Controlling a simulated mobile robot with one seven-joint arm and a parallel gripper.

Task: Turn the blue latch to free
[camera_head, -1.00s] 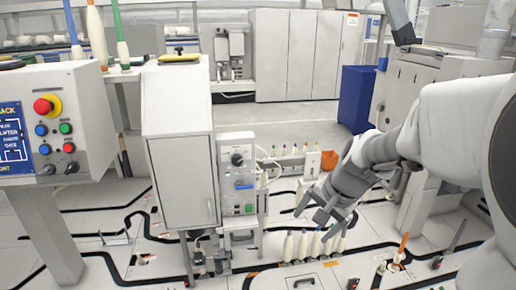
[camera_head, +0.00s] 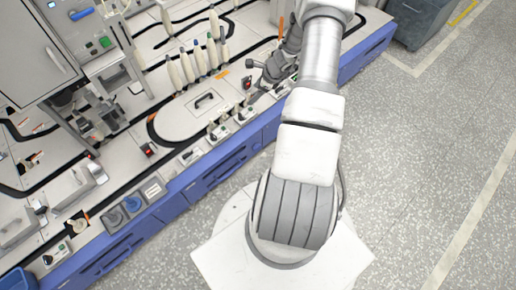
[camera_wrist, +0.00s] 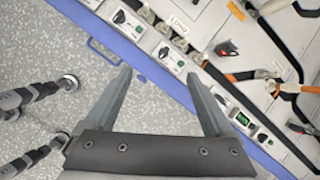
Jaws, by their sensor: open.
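I cannot clearly make out a latch that is surely the blue one. A small blue bar (camera_head: 81,14) shows on the grey control unit at the top left of the head view, and two round blue-grey knobs (camera_head: 122,211) sit on the front edge at lower left. My gripper (camera_head: 256,77) is over the table's front edge at the upper middle. In the wrist view my gripper (camera_wrist: 158,74) is open and empty, its fingers apart above the blue edge. Small white plates with dark knobs (camera_wrist: 164,53) lie just beyond the fingertips; one has a green part (camera_wrist: 243,119).
Several cream bobbins (camera_head: 195,66) stand in a row left of my gripper. A hatch with a black handle (camera_head: 204,101) lies in front of them. Black tracks cross the tabletop. The blue table front (camera_head: 225,165) borders open speckled floor (camera_head: 420,150).

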